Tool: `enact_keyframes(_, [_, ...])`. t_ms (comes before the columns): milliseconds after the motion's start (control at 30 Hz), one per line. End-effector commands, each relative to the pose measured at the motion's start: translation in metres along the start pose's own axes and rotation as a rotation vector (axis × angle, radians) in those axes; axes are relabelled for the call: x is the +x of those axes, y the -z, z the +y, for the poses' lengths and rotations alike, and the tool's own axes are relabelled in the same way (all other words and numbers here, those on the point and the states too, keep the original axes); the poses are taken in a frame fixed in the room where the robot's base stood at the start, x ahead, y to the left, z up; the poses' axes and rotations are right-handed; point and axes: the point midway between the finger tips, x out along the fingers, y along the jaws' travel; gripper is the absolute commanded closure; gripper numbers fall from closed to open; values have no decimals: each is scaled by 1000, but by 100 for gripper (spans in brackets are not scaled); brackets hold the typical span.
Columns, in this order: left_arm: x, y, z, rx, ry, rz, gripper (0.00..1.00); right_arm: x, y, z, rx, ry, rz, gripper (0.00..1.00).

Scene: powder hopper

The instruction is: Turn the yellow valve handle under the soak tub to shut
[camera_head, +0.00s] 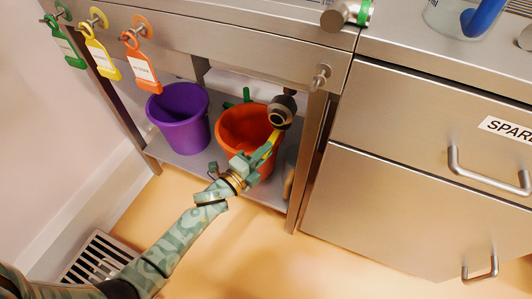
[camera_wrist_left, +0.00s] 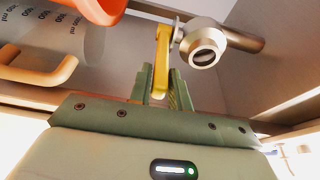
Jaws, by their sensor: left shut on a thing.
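The yellow valve handle (camera_head: 267,151) is under the metal bench, slanting down and left from the round valve body (camera_head: 283,108). In the left wrist view the handle (camera_wrist_left: 162,62) runs from the silver valve body (camera_wrist_left: 203,45) down between my fingers. My left gripper (camera_head: 254,162) is shut on the handle's free end; its green fingers (camera_wrist_left: 164,88) stand on both sides of it. The soak tub itself cannot be made out. My right gripper is in neither view.
An orange bucket (camera_head: 232,122) stands close behind my left gripper on the lower shelf, with a purple bucket (camera_head: 180,124) to its left. A bench leg (camera_head: 310,160) and a drawer cabinet (camera_head: 400,200) stand to the right. Tags hang from the bench front. The floor in front is clear.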

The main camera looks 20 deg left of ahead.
Motion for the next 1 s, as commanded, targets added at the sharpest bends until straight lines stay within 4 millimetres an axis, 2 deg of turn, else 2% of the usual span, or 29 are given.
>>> enact_keyframes(33, [-2, -9, 1, 5, -4, -8, 97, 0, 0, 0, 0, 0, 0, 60])
enact_keyframes(200, [-4, -22, 0, 6, -4, -10, 97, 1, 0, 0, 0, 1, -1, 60])
enact_keyframes(567, [-4, -24, 1, 6, -5, -10, 98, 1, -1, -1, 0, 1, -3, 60])
enact_keyframes(833, [-3, -45, 2, 5, -5, -10, 97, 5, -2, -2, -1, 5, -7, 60])
enact_keyframes(1000, [-3, -49, 1, 4, -5, -10, 97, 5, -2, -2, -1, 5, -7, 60])
